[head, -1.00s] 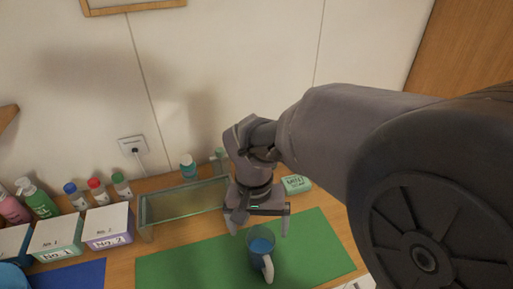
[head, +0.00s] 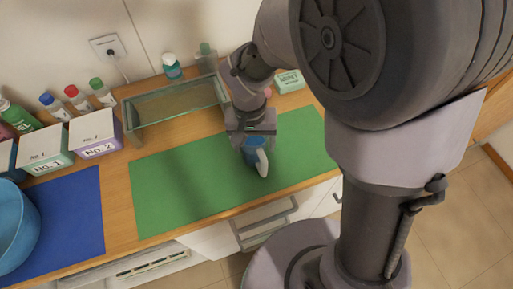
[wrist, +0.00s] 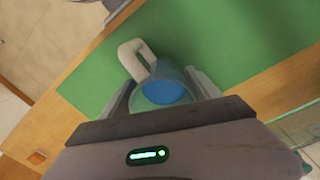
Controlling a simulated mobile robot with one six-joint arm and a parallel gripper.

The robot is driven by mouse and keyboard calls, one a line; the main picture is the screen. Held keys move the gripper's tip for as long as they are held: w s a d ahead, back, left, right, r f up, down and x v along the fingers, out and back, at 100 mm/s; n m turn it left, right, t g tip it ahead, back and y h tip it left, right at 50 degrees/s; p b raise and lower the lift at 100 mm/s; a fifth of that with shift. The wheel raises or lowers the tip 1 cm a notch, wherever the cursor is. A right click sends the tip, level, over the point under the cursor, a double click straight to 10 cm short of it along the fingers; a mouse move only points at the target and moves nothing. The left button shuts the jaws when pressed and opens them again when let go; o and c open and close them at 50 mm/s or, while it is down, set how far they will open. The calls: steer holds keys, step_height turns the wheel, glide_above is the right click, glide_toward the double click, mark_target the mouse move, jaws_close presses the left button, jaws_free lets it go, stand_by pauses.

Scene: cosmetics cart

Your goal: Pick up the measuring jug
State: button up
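The measuring jug (head: 257,155) is a clear cup with blue contents and a white handle. It stands upright on the green mat (head: 190,190), near the mat's front edge, with its handle towards the front. My gripper (head: 254,147) is directly above and around it, pointing down. In the wrist view the jug (wrist: 165,93) lies between the two spread fingers of my gripper (wrist: 166,82). The fingers are close to its sides, one on each side. I see no clear grip on it. In the head view the fingertips are largely hidden.
A mint box (head: 290,81) is at the back right. Labelled boxes (head: 94,133), several bottles, a blue mat (head: 75,210) and a blue bowl (head: 15,225) are at the left.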

steer(key=c, duration=1.3)
steer(key=shift+o, duration=0.2)
steer(key=shift+r, duration=0.1)
